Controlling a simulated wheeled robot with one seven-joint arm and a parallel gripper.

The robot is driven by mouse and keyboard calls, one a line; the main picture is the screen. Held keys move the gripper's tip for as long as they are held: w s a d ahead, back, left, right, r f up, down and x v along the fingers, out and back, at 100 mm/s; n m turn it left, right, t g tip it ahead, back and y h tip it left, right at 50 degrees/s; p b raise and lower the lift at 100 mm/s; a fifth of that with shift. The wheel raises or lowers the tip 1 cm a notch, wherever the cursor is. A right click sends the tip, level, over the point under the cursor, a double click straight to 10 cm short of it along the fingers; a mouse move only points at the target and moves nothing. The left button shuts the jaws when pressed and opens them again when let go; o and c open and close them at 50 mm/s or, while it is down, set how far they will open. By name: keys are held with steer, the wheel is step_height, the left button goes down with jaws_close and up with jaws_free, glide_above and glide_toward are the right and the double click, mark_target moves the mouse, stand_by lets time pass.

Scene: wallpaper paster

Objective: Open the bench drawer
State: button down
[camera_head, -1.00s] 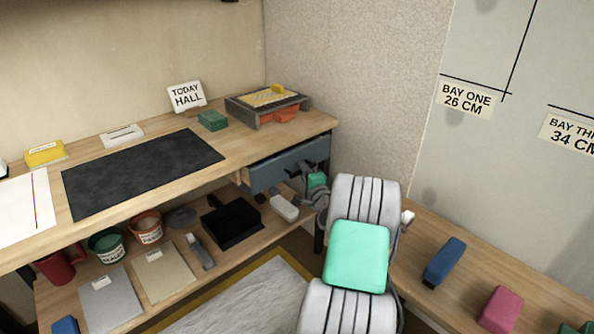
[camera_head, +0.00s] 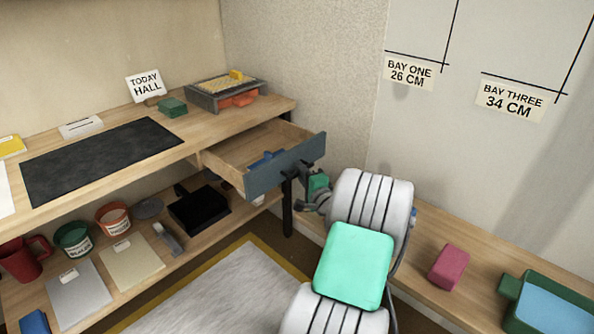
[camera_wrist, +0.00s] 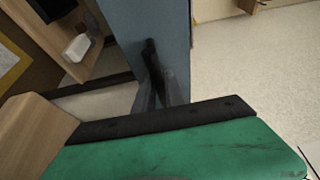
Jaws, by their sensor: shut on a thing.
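The bench drawer (camera_head: 280,172) stands well out from the bench, with its blue-grey front and wooden sides showing. A blue object (camera_head: 266,159) lies inside it. My gripper (camera_head: 297,173) is at the outer face of the drawer front, shut on the dark drawer handle, which is mostly hidden by the fingers. In the wrist view the drawer front (camera_wrist: 160,22) runs down the middle, and my gripper (camera_wrist: 156,92) meets it at the dark handle.
The bench top (camera_head: 190,150) holds a dark mat (camera_head: 105,155), a sign (camera_head: 145,86), a green block (camera_head: 172,107) and a grey tray (camera_head: 225,92). The lower shelf holds pots and a black tray (camera_head: 199,210). A side bench (camera_head: 410,245) with a pink block (camera_head: 449,266) stands right.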

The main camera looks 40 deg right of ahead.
steer(key=c, duration=1.4)
jaws_free()
